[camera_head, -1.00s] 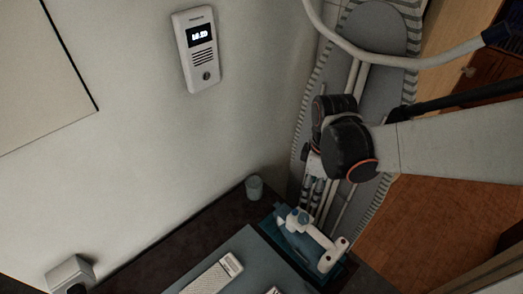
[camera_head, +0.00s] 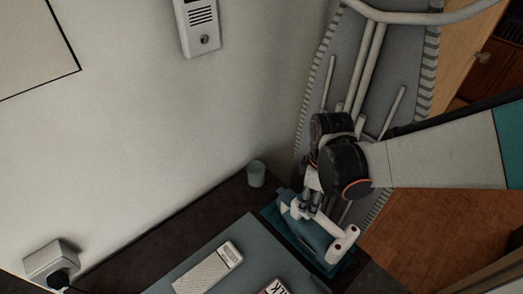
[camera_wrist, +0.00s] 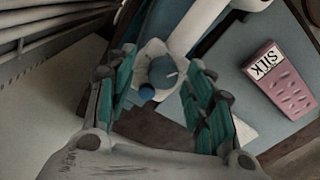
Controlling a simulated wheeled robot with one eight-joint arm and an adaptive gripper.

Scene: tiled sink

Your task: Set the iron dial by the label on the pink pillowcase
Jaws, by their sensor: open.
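The iron (camera_head: 318,238), blue and white, sits on a teal stand at the table's corner in the head view. Its blue dial (camera_wrist: 165,70) on a white collar shows in the wrist view. My gripper (camera_wrist: 158,78) is open, its teal-padded fingers to either side of the dial, which sits near the fingertips. I cannot tell whether a finger touches it. The pink pillowcase (camera_wrist: 290,95) lies folded on the grey pad, with a white label (camera_wrist: 265,61) reading "SILK".
A pale folded item (camera_head: 208,268) lies on the grey pad (camera_head: 250,245). A small grey-green cup (camera_head: 256,174) stands at the back by the wall. A striped ironing board (camera_head: 350,60) leans behind my arm. A wall socket (camera_head: 52,262) holds a plug.

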